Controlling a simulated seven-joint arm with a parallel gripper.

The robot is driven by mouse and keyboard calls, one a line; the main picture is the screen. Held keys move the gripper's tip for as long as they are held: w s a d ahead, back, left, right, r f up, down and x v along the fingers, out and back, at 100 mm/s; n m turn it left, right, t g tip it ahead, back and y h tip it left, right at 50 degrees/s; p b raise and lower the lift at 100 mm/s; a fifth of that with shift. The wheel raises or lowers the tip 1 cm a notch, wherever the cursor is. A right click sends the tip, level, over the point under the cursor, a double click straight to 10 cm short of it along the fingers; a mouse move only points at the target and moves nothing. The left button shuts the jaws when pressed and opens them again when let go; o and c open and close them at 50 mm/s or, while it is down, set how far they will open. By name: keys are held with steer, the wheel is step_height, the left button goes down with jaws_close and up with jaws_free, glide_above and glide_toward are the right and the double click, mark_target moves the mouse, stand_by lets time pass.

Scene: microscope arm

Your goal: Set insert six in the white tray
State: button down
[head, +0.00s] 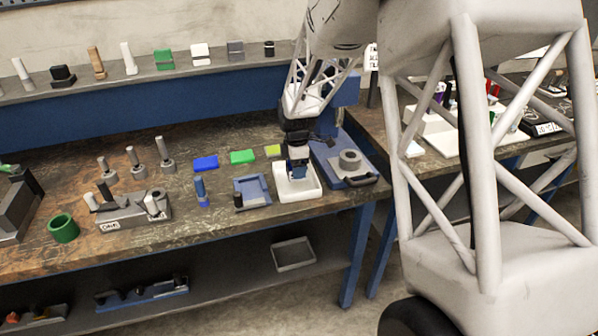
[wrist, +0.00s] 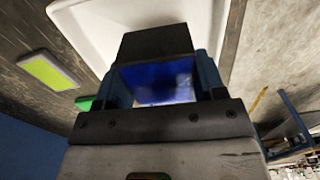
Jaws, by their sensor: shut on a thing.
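The white tray (head: 313,190) stands near the front of the bench, towards its right end, and fills the upper part of the wrist view (wrist: 92,28). My gripper (head: 298,157) points down over it. Its two blue fingers (wrist: 160,80) are shut on an insert (wrist: 157,43), which shows a dark end and a blue face between the fingers. In the head view the insert is down at the tray's opening. I cannot tell whether it touches the tray floor. No number is readable on it, and my gripper hides part of it.
Blue (head: 205,163), green (head: 242,157) and yellow-green (head: 273,151) blocks lie behind and left. A blue-grey tray (head: 253,191) is close on the left. The bench's front edge is near.

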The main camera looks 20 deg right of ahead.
steer(key=shift+w+d, duration=0.1)
steer(key=shift+w, duration=0.7)
steer(key=shift+f, duration=1.75)
steer(key=shift+f, duration=0.1)
steer(key=shift+c, duration=1)
jaws_free()
steer(key=shift+f, duration=0.1)
